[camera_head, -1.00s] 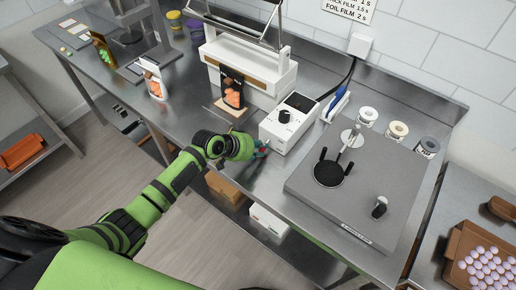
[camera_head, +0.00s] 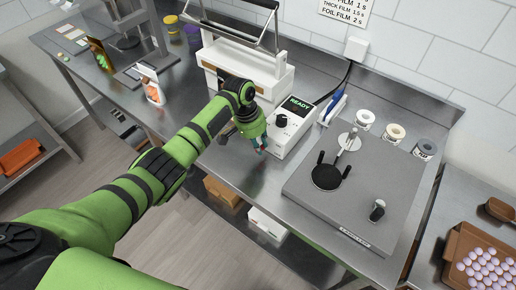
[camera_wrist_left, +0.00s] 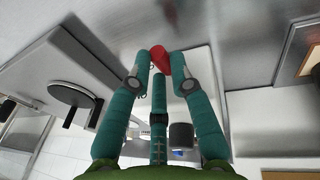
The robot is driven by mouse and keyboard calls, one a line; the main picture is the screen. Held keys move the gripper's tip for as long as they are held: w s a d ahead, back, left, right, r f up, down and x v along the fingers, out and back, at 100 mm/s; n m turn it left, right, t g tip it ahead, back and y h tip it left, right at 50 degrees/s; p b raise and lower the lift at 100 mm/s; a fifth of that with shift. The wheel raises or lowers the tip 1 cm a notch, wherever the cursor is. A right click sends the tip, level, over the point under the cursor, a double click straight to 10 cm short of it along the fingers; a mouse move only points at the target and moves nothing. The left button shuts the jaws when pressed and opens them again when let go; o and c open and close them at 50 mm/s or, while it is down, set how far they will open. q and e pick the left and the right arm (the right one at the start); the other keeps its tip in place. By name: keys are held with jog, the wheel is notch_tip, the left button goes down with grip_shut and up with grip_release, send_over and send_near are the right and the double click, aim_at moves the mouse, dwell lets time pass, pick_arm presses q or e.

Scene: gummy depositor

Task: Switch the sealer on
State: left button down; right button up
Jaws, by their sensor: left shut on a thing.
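The white sealer (camera_head: 272,82) stands at the back of the steel bench. Its white control box (camera_head: 285,142) is to the right of it, with a black knob (camera_head: 281,120) and a display (camera_head: 297,104) lit with "READY" in green. My left gripper (camera_head: 262,150) is low at the box's front left side. In the left wrist view, its teal fingers (camera_wrist_left: 163,66) are closed around a small red part (camera_wrist_left: 159,58) at the tips. Whether this part is fixed to the box cannot be told. The black knob (camera_wrist_left: 181,136) also shows there. My right gripper is out of view.
A grey plate unit (camera_head: 355,185) with a black round pad stands to the right, with film rolls behind it. A blue-handled tool (camera_head: 332,108) lies behind the box. My left arm covers the bench before the sealer.

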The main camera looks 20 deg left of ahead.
pick_arm(q)
jog(key=shift+w+r+g+y+b, duration=0.15)
jog(key=shift+g+y+b, duration=0.35)
jog(key=shift+g+b, duration=1.1)
jog(key=shift+a+b, duration=0.1)
jog(key=shift+b, duration=0.25)
jog(key=c, duration=1.2)
grip_release()
jog(key=shift+a+t, duration=0.1)
jog(key=shift+t, duration=0.2)
jog(key=shift+w+r, duration=0.1)
jog(key=shift+r, duration=0.05)
